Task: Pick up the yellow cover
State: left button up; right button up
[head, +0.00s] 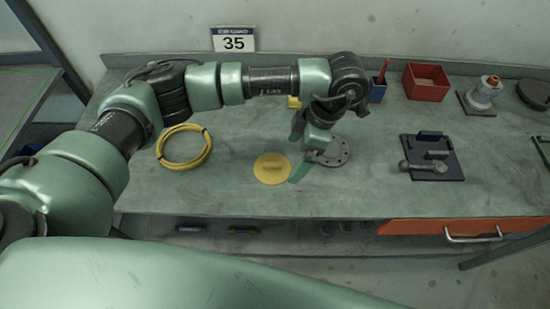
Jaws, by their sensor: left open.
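The yellow cover (270,169) is a flat round disc with a raised bar-like grip across its middle. It lies on the grey-green workbench (215,190), near its front middle. My left gripper (296,154) is just right of the cover, above the bench, with its green fingers spread apart and nothing visible between them. The lower finger reaches beside the cover's right edge; whether it touches cannot be told. A grey round flange (338,153) lies just right, partly hidden by the gripper. My right gripper is not in view.
A coiled yellow hose (184,160) lies left of the cover. A small yellow item (294,102) is partly hidden behind my arm. To the right are a red bin (426,84), a blue cup (377,91), a dark plate with metal parts (448,168) and a valve piece (484,91).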

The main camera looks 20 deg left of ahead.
aim_at(274, 164)
pick_arm(q)
jog(key=shift+w+a+r+y, duration=0.25)
jog(key=shift+a, duration=0.25)
jog(key=shift+w+a+r+y, duration=0.2)
jog(key=shift+w+a+y, duration=0.05)
jog(key=shift+a, duration=0.2)
jog(key=shift+a+f, duration=0.1)
jog(key=shift+a, duration=0.2)
jog(key=p+x, duration=0.1)
jog(key=x, duration=0.1)
jog(key=p+x, duration=0.1)
jog(key=x, duration=0.1)
jog(key=p+x, duration=0.2)
jog(key=shift+s+a+f, duration=0.1)
jog(key=shift+s+f, duration=0.05)
jog(key=shift+s, duration=0.15)
jog(key=shift+a+f, duration=0.1)
jog(key=shift+f, duration=0.3)
jog(key=shift+c, duration=0.3)
jog(key=c, duration=1.1)
jog(key=shift+r, duration=0.1)
